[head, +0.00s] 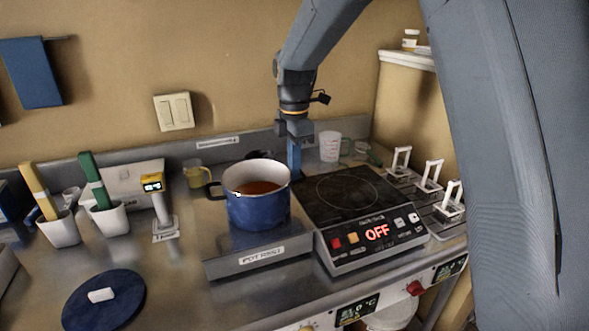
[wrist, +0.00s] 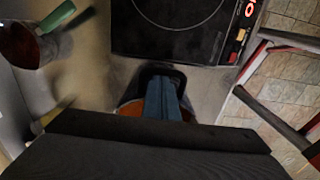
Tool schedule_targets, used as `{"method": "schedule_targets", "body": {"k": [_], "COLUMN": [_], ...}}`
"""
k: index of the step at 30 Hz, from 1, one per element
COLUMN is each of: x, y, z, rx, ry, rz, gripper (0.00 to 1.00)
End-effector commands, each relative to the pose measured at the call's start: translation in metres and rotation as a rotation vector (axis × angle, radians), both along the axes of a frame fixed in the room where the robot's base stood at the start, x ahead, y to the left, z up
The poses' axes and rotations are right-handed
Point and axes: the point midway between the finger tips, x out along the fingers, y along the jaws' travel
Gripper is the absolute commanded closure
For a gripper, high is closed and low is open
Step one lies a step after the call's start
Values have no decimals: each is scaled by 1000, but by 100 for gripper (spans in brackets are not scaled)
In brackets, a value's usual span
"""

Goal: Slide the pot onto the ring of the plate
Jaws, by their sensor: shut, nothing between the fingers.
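The blue pot (head: 258,210), with a white inside and brown liquid, stands upright on the steel block labelled POT REST (head: 258,262). A black handle shows on its left side. The plate (head: 360,207) is the black hob to the right, with a thin ring on its top and a display reading OFF; it also shows in the wrist view (wrist: 183,38). My gripper (head: 294,172) is shut and empty, pointing down at the pot's right rim, beside the plate. In the wrist view my blue fingers (wrist: 165,98) overlap a dark loop like a handle; contact is unclear.
Wire stands (head: 431,176) are right of the plate. A probe display (head: 156,200) and white holders (head: 58,228) are at left. The ring's top is clear.

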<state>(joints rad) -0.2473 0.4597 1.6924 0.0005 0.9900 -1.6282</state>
Motion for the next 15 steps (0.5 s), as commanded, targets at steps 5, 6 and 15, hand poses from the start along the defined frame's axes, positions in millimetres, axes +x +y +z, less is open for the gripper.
{"method": "schedule_targets", "body": {"k": [5,6,15], "x": [8,10,32], "y": [-22,-28,-97], "z": [0,0,0], "rx": [-1,-1,-2], "ry": [1,1,-1], "rz": [10,10,5], "gripper": [100,100,100]}}
